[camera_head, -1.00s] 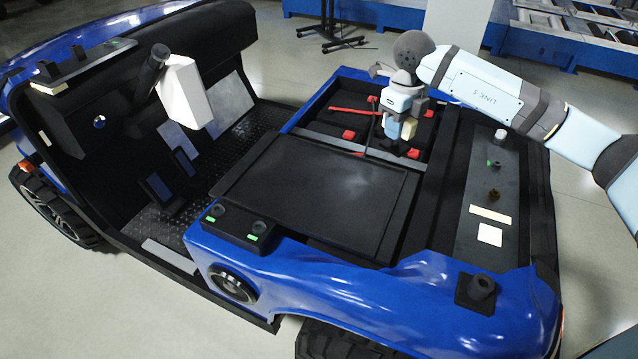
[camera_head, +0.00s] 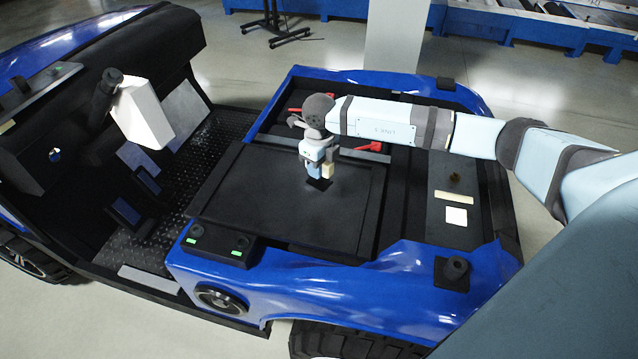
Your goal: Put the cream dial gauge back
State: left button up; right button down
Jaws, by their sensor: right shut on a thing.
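My right gripper (camera_head: 318,172) points down over the flat black panel (camera_head: 270,205) on the blue vehicle. It is shut on a small cream piece (camera_head: 326,171), which I take to be the cream dial gauge. The piece is small and partly hidden by the jaws, so its dial face cannot be made out. A dark patch lies on the panel just under the fingertips; whether the piece touches the panel cannot be told. My left gripper is out of view.
Behind the gripper is a recessed tray with red tools (camera_head: 370,147). A grey strip on the right bears a dark knob (camera_head: 455,177), a cream plate (camera_head: 454,198) and a white square (camera_head: 456,216). A black box with green lights (camera_head: 218,244) stands front left. The panel is otherwise clear.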

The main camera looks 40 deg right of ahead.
aim_at(319, 183)
notch_tip(319, 183, down, 3)
notch_tip(319, 183, down, 4)
jog(key=shift+p, duration=0.3)
jog(key=shift+f, duration=0.15)
jog(key=shift+f, duration=0.1)
jog(key=c, duration=0.8)
grip_release()
